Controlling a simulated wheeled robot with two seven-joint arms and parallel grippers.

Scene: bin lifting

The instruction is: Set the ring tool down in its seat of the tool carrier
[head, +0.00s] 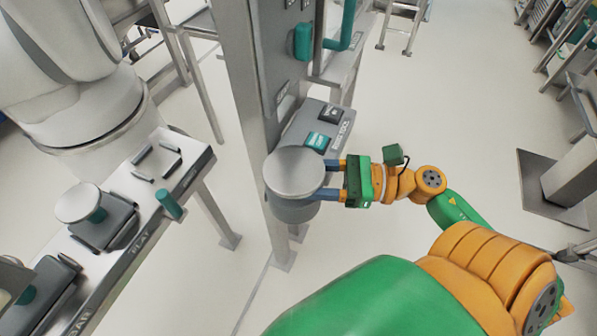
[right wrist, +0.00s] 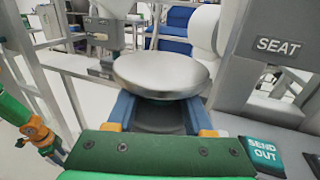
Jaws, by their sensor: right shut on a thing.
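My right gripper (head: 331,178) is shut with its two blue fingers under the round silver top of a grey piece, which I take to be the ring tool (head: 295,168). It also shows between the fingers in the right wrist view (right wrist: 160,72). Its top looks about level. Its underside is hidden, so I cannot tell whether it rests on anything. The long grey rack at the left, apparently the tool carrier (head: 120,245), bears a disc-topped block (head: 84,203) and a square-outlined place (head: 157,160) with no tool on it. My left gripper is not in view.
A grey column (head: 252,75) stands beside the held piece; a SEAT label (right wrist: 278,46) shows close to it. A panel with a teal SEND OUT button (right wrist: 263,151) is near the gripper. A teal peg (head: 169,204) stands at the rack's edge. Open floor lies between rack and column.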

